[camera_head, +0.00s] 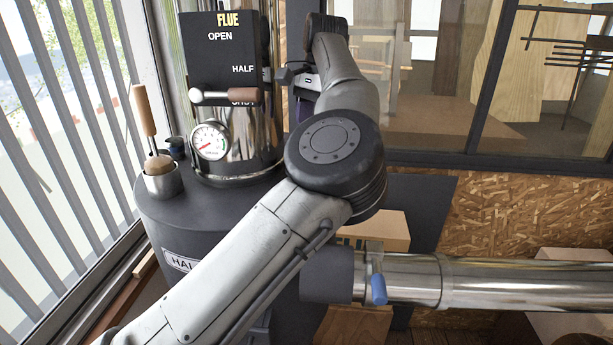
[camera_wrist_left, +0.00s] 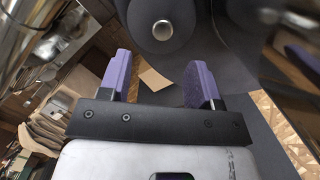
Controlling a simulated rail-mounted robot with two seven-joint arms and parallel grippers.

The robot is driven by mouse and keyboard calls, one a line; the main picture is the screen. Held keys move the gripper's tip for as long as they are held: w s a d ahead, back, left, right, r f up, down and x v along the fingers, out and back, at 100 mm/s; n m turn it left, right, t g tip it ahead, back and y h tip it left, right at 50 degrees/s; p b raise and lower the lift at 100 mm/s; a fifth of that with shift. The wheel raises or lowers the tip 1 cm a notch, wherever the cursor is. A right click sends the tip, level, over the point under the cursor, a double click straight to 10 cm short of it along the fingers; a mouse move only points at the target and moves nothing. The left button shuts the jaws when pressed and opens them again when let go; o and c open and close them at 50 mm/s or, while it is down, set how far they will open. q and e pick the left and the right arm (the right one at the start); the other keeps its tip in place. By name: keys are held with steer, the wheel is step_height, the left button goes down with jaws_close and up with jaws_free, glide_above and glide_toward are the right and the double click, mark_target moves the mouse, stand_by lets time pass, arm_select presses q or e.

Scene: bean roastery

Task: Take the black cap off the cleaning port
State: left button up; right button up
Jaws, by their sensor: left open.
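My left gripper (camera_wrist_left: 160,65) is open and empty, its two purple fingers spread in the left wrist view. A dark rounded part with a shiny round centre (camera_wrist_left: 163,30) stands just beyond the gap between the fingertips, apart from them. It may be the black cap on the cleaning port, but I cannot tell for sure. In the head view, my left gripper (camera_head: 300,102) is mostly hidden behind its own arm, right of the shiny flue pipe. I cannot make out the cap there. My right gripper is not in view.
The black flue plate (camera_head: 222,57) has a lever (camera_head: 228,96). A shiny pipe (camera_head: 410,282) with a blue handle (camera_head: 379,289) runs right.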

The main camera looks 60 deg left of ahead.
arm_select(q)
steer(key=shift+s+f, duration=0.15)
steer(key=shift+f, duration=0.65)
steer(key=shift+s+f, duration=0.1)
steer(key=shift+f, duration=0.65)
steer(key=f, duration=0.2)
steer(key=f+p, duration=0.1)
steer(key=f, duration=0.1)
steer(key=shift+s, duration=0.35)
steer(key=shift+s+f, duration=0.15)
steer(key=shift+f, duration=0.45)
steer(key=c, duration=1)
steer(key=shift+r, duration=0.1)
